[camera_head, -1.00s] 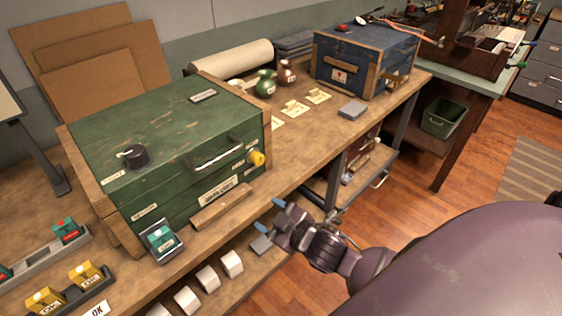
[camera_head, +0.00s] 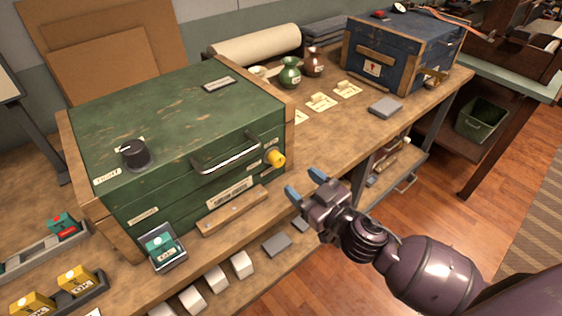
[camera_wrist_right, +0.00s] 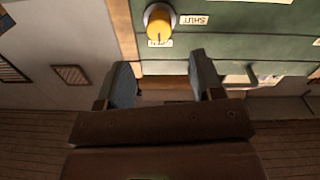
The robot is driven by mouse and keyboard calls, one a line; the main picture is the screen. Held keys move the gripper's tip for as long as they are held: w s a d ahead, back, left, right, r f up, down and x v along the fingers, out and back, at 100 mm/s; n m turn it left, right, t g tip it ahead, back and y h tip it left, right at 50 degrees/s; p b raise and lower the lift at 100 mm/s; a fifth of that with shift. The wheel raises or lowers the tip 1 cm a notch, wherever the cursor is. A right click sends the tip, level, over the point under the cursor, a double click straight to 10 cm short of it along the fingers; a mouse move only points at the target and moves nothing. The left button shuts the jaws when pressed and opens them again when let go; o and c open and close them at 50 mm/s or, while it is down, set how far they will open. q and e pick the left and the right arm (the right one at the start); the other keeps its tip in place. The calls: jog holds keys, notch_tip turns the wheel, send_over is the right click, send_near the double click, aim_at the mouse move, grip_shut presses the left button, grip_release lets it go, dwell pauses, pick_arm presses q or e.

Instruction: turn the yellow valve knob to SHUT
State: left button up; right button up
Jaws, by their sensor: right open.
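The yellow valve knob (camera_head: 276,158) sticks out of the front of the green wooden chest (camera_head: 180,110), near its right corner. It also shows in the right wrist view (camera_wrist_right: 159,24), with a dark mark on its rim toward a small label (camera_wrist_right: 160,43) and a SHUT label (camera_wrist_right: 194,20) beside it. My right gripper (camera_head: 304,184) is open and empty, in front of the chest and a little right of and below the knob in the head view. In the wrist view its two fingers (camera_wrist_right: 158,82) point toward the chest, apart from the knob. My left gripper is out of view.
A silver handle (camera_head: 228,155) and a wooden strip (camera_head: 234,211) lie left of the knob. A small display box (camera_head: 164,250) stands at the chest's front. A blue chest (camera_head: 400,50) and green vase (camera_head: 290,73) stand farther back. A grey block (camera_head: 385,107) lies on the bench.

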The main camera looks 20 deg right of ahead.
aim_at(280, 163)
jog(key=x, duration=0.8)
jog(key=shift+w, duration=0.15)
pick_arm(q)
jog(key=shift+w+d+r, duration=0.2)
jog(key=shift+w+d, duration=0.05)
pick_arm(e)
jog(key=shift+c, duration=0.2)
jog(key=c, duration=0.9)
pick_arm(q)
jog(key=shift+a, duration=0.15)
